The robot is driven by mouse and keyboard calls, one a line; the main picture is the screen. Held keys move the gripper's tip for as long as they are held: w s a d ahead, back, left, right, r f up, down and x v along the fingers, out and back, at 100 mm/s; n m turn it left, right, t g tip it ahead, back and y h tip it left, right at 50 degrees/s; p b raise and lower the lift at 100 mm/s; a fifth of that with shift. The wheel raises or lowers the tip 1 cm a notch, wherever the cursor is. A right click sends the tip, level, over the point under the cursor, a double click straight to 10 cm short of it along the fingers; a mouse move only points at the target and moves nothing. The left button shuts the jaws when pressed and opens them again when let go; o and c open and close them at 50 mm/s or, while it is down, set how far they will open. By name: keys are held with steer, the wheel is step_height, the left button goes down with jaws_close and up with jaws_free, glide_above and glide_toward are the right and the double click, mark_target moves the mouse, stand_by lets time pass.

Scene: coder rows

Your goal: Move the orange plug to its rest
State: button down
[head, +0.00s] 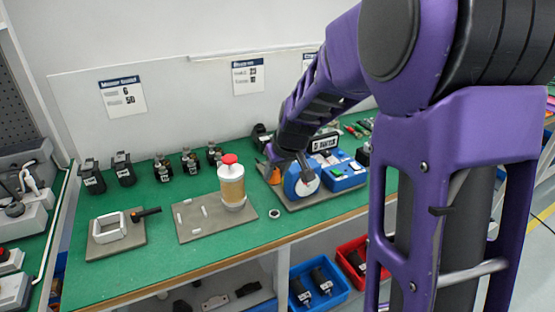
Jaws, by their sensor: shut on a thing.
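My gripper (276,170) hangs over the green bench, left of the blue machine with a round white dial. It is shut on the orange plug (275,177), a small orange piece showing at the fingertips. The fingers and the dark wrist partly cover it. I cannot tell whether the plug touches anything below. The plug's rest cannot be told with certainty.
A jar with a red cap (230,182) stands on a grey plate (188,231) left of my gripper. The blue machine (300,182) is close on the right. A white frame (108,228) lies further left. Dark devices (124,170) line the back. Blue (318,284) and red bins sit below.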

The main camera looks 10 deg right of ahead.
steer(key=shift+f, duration=3.25)
steer(key=shift+f, duration=0.1)
steer(key=shift+f, duration=1.1)
steer(key=shift+f, duration=1.25)
steer(key=c, duration=0.5)
jaws_free()
steer(key=shift+r, duration=0.15)
steer(key=shift+r+p, duration=1.6)
steer(key=shift+r, duration=0.8)
